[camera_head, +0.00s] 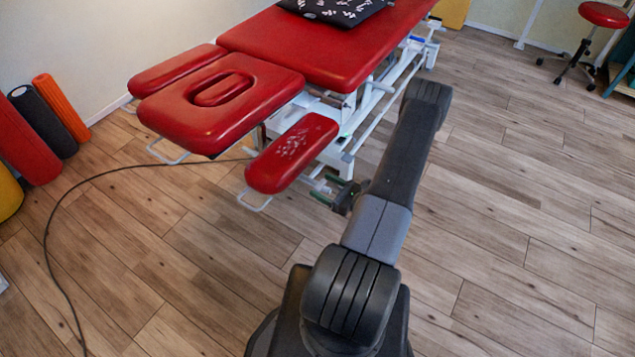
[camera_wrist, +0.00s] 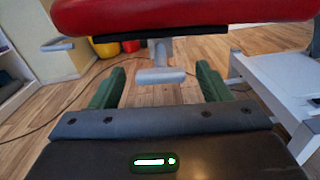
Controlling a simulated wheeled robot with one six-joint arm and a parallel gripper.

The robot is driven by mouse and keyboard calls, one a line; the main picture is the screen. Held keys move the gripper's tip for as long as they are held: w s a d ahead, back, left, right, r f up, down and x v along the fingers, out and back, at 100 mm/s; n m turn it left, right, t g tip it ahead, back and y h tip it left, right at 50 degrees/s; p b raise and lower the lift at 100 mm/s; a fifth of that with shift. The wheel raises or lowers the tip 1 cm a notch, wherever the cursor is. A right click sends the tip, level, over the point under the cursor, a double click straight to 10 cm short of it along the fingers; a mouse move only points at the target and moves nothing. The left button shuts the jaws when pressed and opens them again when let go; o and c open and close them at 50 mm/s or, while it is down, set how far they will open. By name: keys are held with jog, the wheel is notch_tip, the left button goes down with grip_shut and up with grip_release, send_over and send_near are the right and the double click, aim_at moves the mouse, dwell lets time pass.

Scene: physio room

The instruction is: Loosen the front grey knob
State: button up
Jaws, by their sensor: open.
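A light grey T-shaped knob (camera_wrist: 160,76) hangs on a short post under the red arm pad (camera_wrist: 200,14) in the wrist view. In the wrist view my gripper (camera_wrist: 160,70) is open, with one finger on each side of the knob in the picture. Clear gaps show between knob and fingers, and nothing is held. I cannot tell whether the knob lies fully between the fingertips.
The red treatment table (camera_head: 330,45) stands on a white frame (camera_wrist: 275,90), which is close right of my gripper. A dark cable (camera_head: 70,195) crosses the floor on the left. Foam rolls (camera_head: 40,122) stand by the wall.

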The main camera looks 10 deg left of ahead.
aim_at(309, 180)
jog(key=shift+x, duration=1.5)
jog(key=c, duration=1)
